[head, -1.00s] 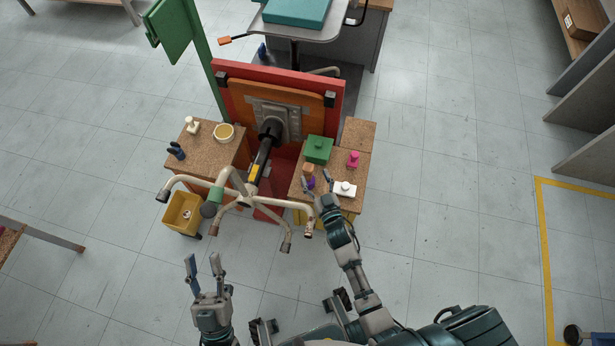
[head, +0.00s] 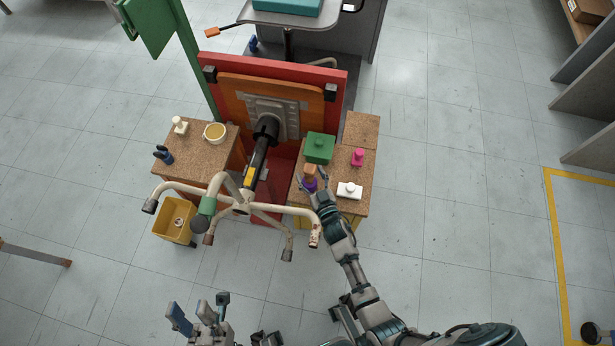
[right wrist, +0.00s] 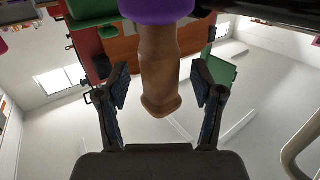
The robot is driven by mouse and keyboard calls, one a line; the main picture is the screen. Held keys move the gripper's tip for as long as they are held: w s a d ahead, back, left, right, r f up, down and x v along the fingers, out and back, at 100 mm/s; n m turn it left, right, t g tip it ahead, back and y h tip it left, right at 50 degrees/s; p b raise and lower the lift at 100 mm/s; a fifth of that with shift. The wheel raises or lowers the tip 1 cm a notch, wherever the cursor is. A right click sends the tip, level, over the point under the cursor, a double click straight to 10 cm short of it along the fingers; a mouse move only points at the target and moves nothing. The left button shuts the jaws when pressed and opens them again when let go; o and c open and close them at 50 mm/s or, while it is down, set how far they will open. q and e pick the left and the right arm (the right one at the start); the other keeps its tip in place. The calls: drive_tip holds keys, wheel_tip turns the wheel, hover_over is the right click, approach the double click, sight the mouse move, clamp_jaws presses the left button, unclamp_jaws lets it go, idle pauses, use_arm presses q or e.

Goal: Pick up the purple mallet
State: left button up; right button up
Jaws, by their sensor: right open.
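The purple mallet has a purple head (head: 310,185) and a brown handle (head: 309,170). It stands on the right-hand cork-topped stand (head: 352,207). My right gripper (head: 315,178) is at the mallet, partly covering it in the head view. In the right wrist view the purple head (right wrist: 155,8) is at the top edge and the handle (right wrist: 158,65) lies between the two open fingers of my right gripper (right wrist: 160,82), with a gap on each side. My left gripper (head: 199,306) is open and empty at the bottom of the head view, away from the stands.
A green block with a knob (head: 319,150), a pink piece (head: 358,157) and a white piece (head: 349,190) stand close around the mallet. The pale chair base (head: 300,212) reaches out just left of my right arm. A yellow bin (head: 170,230) is further left.

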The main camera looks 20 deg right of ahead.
drive_tip(key=shift+w+f, duration=0.2)
drive_tip(key=shift+w, duration=0.2)
drive_tip(key=shift+w+r, duration=0.1)
drive_tip(key=shift+r, duration=0.15)
clamp_jaws()
